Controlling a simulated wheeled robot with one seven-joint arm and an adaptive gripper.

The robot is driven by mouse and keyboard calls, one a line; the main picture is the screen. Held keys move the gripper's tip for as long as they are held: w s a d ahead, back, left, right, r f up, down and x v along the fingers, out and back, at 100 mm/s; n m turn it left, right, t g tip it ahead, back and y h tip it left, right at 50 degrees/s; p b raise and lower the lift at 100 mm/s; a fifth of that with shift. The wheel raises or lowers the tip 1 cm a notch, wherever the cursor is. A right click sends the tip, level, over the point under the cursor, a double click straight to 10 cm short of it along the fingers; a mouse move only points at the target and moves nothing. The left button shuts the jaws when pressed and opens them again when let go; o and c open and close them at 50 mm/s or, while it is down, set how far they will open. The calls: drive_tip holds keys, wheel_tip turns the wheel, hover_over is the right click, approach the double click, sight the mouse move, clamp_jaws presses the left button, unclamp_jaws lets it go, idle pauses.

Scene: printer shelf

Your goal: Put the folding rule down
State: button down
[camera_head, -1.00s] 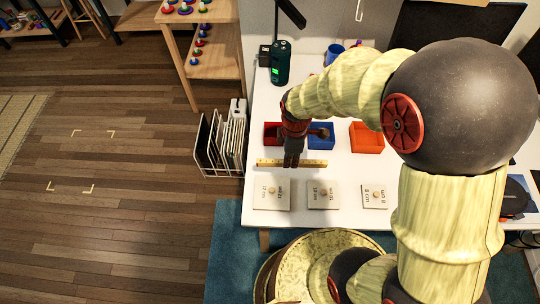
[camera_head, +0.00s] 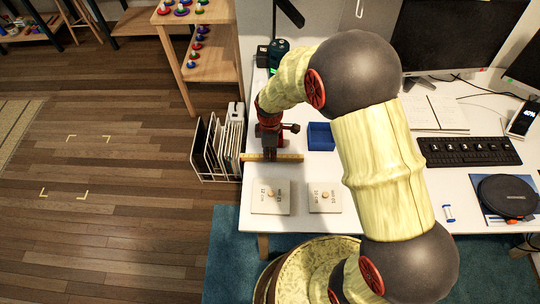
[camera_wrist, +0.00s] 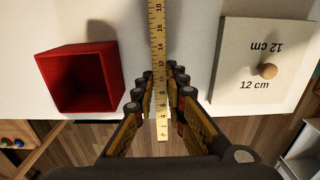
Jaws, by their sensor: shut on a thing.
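The folding rule (camera_head: 292,157) is a narrow yellow strip with dark number marks. In the head view it lies left to right near the table's left edge. In the wrist view the rule (camera_wrist: 158,30) runs between the fingers, and its low-number end sticks out past the table edge over the floor. My gripper (camera_head: 270,155) points down and is shut on the rule; it also shows in the wrist view (camera_wrist: 160,78). I cannot tell whether the rule touches the white table (camera_head: 228,222) or hangs just above it.
A red tray (camera_wrist: 62,88) and a board marked 12 cm (camera_wrist: 245,75) flank the rule. A blue tray (camera_head: 321,136) and a second knobbed board (camera_head: 325,198) stand to the right. A white file rack (camera_head: 215,165) stands beside the table's left edge.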

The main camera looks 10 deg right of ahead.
drive_tip(key=shift+f, duration=0.3)
drive_tip(key=shift+f, duration=0.15)
drive_tip(key=c, duration=1.8)
unclamp_jaws()
